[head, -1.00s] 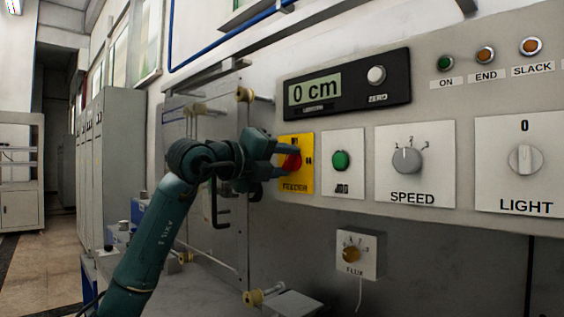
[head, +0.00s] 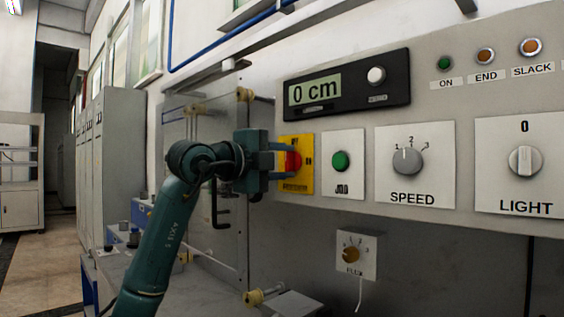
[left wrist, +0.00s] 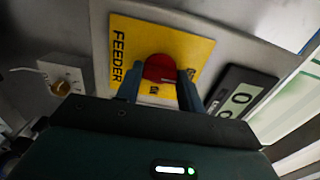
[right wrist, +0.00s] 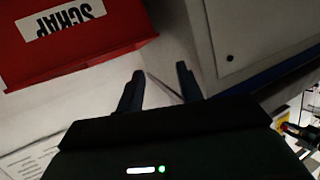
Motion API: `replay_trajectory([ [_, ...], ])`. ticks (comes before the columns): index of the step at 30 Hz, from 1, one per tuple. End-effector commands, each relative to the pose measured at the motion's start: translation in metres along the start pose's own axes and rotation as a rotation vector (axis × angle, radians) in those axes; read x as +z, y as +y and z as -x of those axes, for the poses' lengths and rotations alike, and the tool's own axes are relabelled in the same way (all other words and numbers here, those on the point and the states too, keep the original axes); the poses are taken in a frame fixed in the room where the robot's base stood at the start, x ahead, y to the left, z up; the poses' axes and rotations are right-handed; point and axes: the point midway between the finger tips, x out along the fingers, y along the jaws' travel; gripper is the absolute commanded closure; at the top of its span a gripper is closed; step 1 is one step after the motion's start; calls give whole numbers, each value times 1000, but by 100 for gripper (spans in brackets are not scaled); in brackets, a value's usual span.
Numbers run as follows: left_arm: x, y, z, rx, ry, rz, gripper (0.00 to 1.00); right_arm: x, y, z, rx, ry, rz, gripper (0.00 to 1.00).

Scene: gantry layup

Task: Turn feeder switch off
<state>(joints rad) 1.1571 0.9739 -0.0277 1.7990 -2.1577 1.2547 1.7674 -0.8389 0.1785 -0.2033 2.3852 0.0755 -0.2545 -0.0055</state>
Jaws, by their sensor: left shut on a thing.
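The feeder switch is a red knob (head: 292,162) on a yellow plate (head: 296,184) at the left end of the grey control panel. In the left wrist view the red knob (left wrist: 160,68) sits on the yellow plate (left wrist: 190,47) lettered FEEDER. My left gripper (head: 288,160) is shut on the red knob, with one finger on each side of it. The fingers hide part of the knob and the plate's markings. My right gripper (right wrist: 160,85) shows only in the right wrist view, with its fingers apart and nothing between them.
A green button (head: 341,161), a SPEED dial (head: 407,160) and a LIGHT switch (head: 525,160) lie to the right. A display (head: 347,86) reading 0 cm is above. A FLUX dial (head: 352,255) hangs below. A red SCRAP box (right wrist: 75,45) is near my right gripper.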

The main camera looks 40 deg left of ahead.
Motion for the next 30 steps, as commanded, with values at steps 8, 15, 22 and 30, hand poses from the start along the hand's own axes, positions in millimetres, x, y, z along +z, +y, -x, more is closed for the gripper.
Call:
replay_trajectory([
  [8, 1, -2, 0, -5, -2, 9, 85, 0, 0, 0, -1, -1, 0, 64],
  [15, 1, -2, 0, -5, -2, 8, 53, 0, 0, 0, -1, -1, 0, 64],
  [22, 0, -1, 0, -2, -1, 6, 40, 0, 0, 0, -1, 0, 1, 64],
  [30, 0, 0, 7, -2, -1, 4, 40, 2, 1, -1, 0, 2, 2, 64],
])
